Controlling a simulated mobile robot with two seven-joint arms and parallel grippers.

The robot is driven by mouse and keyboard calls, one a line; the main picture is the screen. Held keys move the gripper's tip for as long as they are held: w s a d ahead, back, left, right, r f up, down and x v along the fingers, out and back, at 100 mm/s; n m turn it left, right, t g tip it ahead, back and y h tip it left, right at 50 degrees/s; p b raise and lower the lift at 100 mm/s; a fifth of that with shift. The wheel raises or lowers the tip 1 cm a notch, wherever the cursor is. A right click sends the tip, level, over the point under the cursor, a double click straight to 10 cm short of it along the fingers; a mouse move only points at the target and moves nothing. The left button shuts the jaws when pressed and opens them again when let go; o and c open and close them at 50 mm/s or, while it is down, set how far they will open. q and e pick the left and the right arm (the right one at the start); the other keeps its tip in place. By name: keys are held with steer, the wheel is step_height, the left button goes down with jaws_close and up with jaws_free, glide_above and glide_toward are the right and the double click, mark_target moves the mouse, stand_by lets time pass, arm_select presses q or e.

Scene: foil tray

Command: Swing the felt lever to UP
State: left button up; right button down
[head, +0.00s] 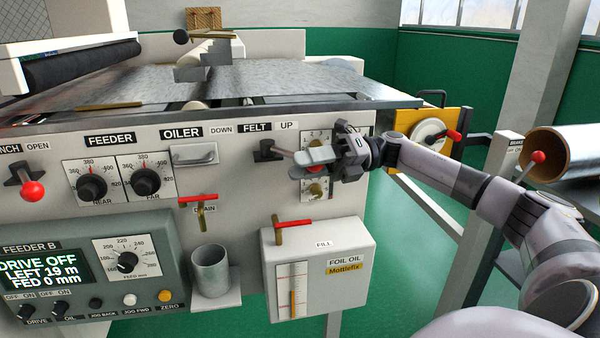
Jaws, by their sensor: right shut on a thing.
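The felt lever has a black pivot (267,150) on the white front panel, below the FELT label (254,127). Its short metal shaft points to the right, on the side of the UP label (286,125) and away from the DOWN label (221,129). My right gripper (315,158) comes in from the right and is shut at the outer end of this lever. A little red shows between and below the fingers; most of the lever's end is hidden by them. My left gripper is not in view.
Dials with numbers (316,188) sit right behind and below my right gripper. Red-handled valves (293,223) and the white foil oil box (345,265) are below. A metal cup (210,270) stands on a small shelf. The metal tray edge (390,103) runs above the panel.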

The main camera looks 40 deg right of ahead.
steer(key=shift+d+r, duration=0.1)
steer(key=shift+r, duration=0.05)
steer(key=c, duration=1.1)
jaws_free()
steer(key=o, duration=0.4)
steer(key=shift+s, duration=0.2)
